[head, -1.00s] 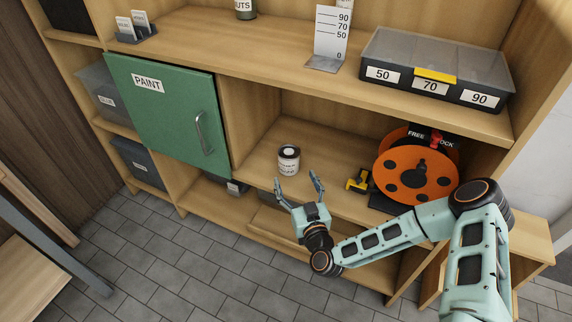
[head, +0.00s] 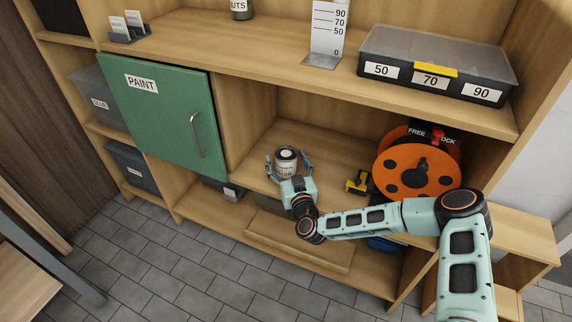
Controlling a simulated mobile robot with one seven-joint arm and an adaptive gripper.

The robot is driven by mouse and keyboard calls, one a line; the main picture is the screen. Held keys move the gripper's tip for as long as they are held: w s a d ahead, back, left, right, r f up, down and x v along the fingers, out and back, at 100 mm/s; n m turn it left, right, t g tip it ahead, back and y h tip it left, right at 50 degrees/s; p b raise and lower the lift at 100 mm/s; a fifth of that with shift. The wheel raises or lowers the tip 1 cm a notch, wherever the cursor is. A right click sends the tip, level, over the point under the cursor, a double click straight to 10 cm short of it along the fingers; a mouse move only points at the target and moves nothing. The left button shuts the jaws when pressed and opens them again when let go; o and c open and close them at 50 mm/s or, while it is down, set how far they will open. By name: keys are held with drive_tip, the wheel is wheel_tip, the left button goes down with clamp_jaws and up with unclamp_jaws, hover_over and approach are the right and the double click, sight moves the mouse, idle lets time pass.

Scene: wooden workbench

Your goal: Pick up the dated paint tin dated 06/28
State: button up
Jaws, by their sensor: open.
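A small paint tin (head: 286,163) with a dark lid and a pale label stands upright on the middle shelf, right of the green door. The date on its label is too small to read. My gripper (head: 288,164) is open, with one finger on each side of the tin. I cannot tell whether the fingers touch it. The gripper's palm hides the lower front of the tin.
A green door marked PAINT (head: 158,110) is left of the tin. An orange reel (head: 414,172) and a yellow-and-black tool (head: 358,184) stand to the right. A divided case (head: 437,65) and a height gauge (head: 327,35) sit on the shelf above.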

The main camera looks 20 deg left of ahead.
drive_tip(key=c, duration=1.5)
drive_tip(key=shift+r, duration=0.1)
drive_tip(key=shift+c, duration=0.5)
drive_tip(key=shift+r, duration=0.1)
